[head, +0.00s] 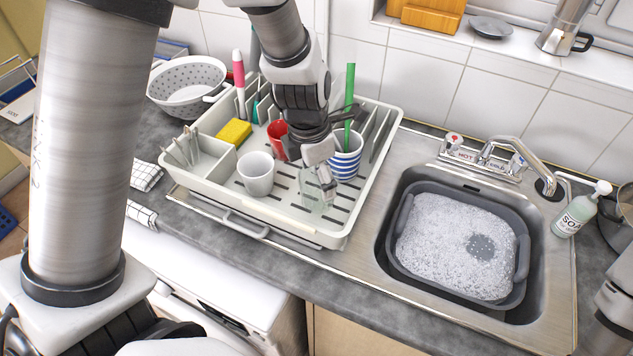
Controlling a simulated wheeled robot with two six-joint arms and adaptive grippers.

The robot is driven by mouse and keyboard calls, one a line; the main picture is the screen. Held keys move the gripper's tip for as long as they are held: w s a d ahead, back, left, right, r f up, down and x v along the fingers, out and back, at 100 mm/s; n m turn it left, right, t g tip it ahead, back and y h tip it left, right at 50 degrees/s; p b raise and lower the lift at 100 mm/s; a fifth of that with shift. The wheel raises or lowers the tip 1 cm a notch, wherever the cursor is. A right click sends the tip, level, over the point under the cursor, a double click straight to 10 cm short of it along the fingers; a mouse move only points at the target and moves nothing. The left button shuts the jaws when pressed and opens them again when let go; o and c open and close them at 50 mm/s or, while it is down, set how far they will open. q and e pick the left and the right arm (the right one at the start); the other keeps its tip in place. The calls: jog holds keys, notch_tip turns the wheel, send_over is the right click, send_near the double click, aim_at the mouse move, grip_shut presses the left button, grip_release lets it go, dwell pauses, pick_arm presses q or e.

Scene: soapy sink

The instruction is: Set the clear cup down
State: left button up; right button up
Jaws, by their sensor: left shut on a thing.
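The clear cup (313,190) is see-through and hard to make out. It is at the right front part of the white dish rack (217,206), over the slatted floor. My left gripper (321,168) comes down from above and is shut on the cup. The fingers cover part of the cup. I cannot tell whether its base touches the rack floor. My right gripper is not in view; only a bit of grey arm shows at the right edge.
A white cup (256,174), a red cup (277,140) and a blue-striped cup (345,160) stand close by in the rack. A yellow sponge (234,131) lies behind. The sink holds a grey basin (405,222) of suds. A soap bottle (577,212) stands at right.

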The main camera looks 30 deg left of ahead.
pick_arm(q)
jog(key=f, duration=0.2)
jog(key=w+f, duration=0.1)
jog(key=f, duration=0.1)
jog(key=shift+f+b, duration=0.25)
jog(key=shift+b, duration=0.1)
jog(key=shift+c, duration=0.5)
jog(key=shift+s, duration=0.35)
jog(key=o, duration=1.1)
jog(key=shift+o, duration=0.9)
jog(key=shift+w+f, duration=0.15)
jog(key=shift+w, duration=0.1)
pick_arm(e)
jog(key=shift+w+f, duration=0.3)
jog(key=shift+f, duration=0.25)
pick_arm(q)
jog(key=shift+s, duration=0.1)
